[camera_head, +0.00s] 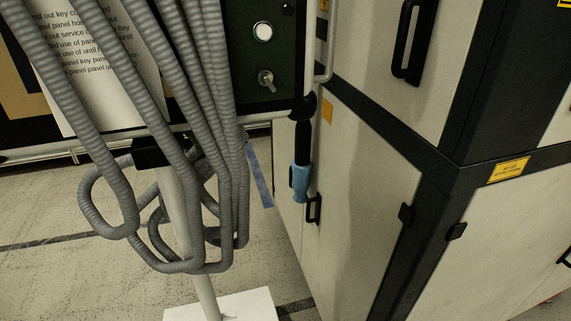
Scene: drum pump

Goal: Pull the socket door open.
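I cannot tell for sure which part is the socket door. A dark green panel (255,45) at the top middle carries a round white button (262,32) and a small metal key or knob (266,79). To its right, a pale cabinet door (355,190) with a small black handle (314,209) appears closed. Neither of my grippers is in view.
Grey corrugated hoses (85,110) hang in loops across the left, partly covering a printed sheet (100,60). A black nozzle with a blue end (301,183) hangs before the cabinet. A white base plate (222,306) stands on the floor. Another black handle (412,40) is at the upper right.

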